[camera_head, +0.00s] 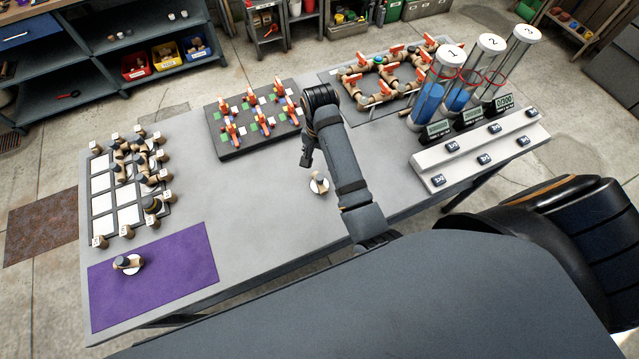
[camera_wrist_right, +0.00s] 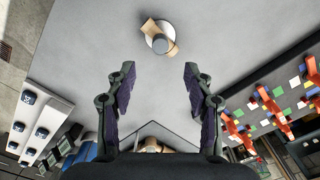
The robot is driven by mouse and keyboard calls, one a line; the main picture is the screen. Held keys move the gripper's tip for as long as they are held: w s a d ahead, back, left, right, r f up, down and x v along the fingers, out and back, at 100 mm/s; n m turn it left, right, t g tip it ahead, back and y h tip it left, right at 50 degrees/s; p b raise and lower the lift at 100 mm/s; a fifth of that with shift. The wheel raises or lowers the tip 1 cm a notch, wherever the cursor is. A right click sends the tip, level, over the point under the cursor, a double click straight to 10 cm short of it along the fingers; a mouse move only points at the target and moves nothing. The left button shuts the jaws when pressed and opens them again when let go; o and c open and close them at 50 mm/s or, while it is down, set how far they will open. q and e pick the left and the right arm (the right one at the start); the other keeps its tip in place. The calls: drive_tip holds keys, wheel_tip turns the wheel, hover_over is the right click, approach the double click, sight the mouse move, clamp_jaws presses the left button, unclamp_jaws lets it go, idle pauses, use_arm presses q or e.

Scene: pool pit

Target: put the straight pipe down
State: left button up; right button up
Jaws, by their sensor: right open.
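A tan pipe piece with a grey round part (camera_head: 319,182) rests on a small white disc on the grey table; it also shows in the wrist view (camera_wrist_right: 153,27). I cannot tell for sure whether it is the straight pipe. My right gripper (camera_head: 307,161) is above the table, a little up and left of this piece. In the wrist view the right gripper's fingers (camera_wrist_right: 158,85) are spread with nothing between them, and the piece lies beyond their tips, apart from them. Another tan and dark pipe piece (camera_head: 128,263) lies on a white disc on the purple mat (camera_head: 180,275). My left gripper is out of view.
A rack of pipe fittings (camera_head: 100,202) stands at the left. A dark board with orange-handled parts (camera_head: 235,148) and a pipe assembly with red valves (camera_head: 385,75) sit at the back. Clear tubes (camera_head: 470,72) and a button panel (camera_head: 480,152) stand right.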

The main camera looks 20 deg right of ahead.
drive_tip(key=shift+f, duration=0.35)
drive_tip(key=p, duration=0.1)
hover_over(320, 177)
wheel_tip(320, 177, down, 4)
drive_tip(key=shift+f, duration=0.25)
drive_tip(key=shift+f+p, duration=0.35)
drive_tip(key=shift+p, duration=0.15)
wheel_tip(320, 177, down, 4)
drive_tip(key=shift+r+p, duration=0.1)
drive_tip(key=shift+p, duration=0.55)
drive_tip(key=shift+f, duration=0.35)
clamp_jaws()
